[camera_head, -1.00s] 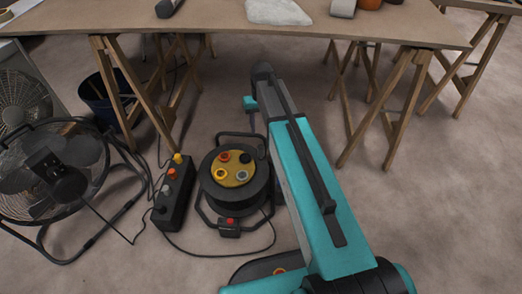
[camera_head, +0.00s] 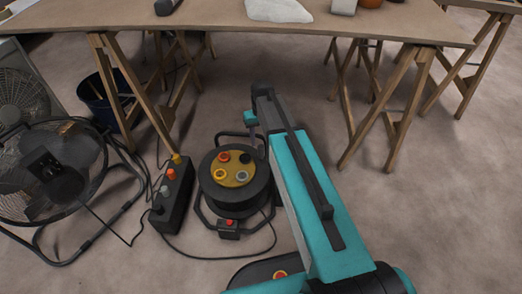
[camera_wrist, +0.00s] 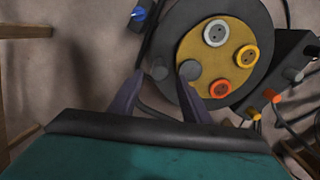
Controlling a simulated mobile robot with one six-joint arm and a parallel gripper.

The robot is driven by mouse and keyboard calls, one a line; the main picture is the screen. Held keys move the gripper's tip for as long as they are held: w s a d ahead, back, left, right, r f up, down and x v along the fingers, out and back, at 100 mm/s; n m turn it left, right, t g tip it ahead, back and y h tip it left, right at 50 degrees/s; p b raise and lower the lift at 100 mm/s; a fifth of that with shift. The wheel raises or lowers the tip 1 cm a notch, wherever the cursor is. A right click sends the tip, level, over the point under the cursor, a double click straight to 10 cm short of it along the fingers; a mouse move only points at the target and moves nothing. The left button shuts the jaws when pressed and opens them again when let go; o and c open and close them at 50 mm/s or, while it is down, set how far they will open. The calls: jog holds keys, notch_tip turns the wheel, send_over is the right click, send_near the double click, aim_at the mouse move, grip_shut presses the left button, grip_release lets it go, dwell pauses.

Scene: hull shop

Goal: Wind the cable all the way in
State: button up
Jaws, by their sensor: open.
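A black cable reel (camera_head: 234,190) stands on the floor, with a yellow face (camera_wrist: 196,47) bearing red, orange, white and dark sockets. Its dark cable (camera_head: 200,256) loops over the floor around the front of the reel towards a black power strip (camera_head: 173,198). My gripper (camera_wrist: 160,76) is open at the drum's edge, with its two purple fingers spread. A grey knob (camera_wrist: 158,70) shows between the fingertips; I cannot tell whether they touch it. In the head view my gripper (camera_head: 254,133) is small, behind the reel's right side, and partly hidden by my arm.
A wire-guarded fan (camera_head: 55,180) stands left of the strip. A wooden table (camera_head: 250,25) on trestle legs (camera_head: 385,110) spans the back, with a dark bucket (camera_head: 108,100) beneath it. The floor at the right is clear.

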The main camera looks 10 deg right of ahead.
aim_at(261, 146)
jog(key=shift+f+b, duration=0.9)
jog(key=shift+f, duration=2.2)
grip_shut()
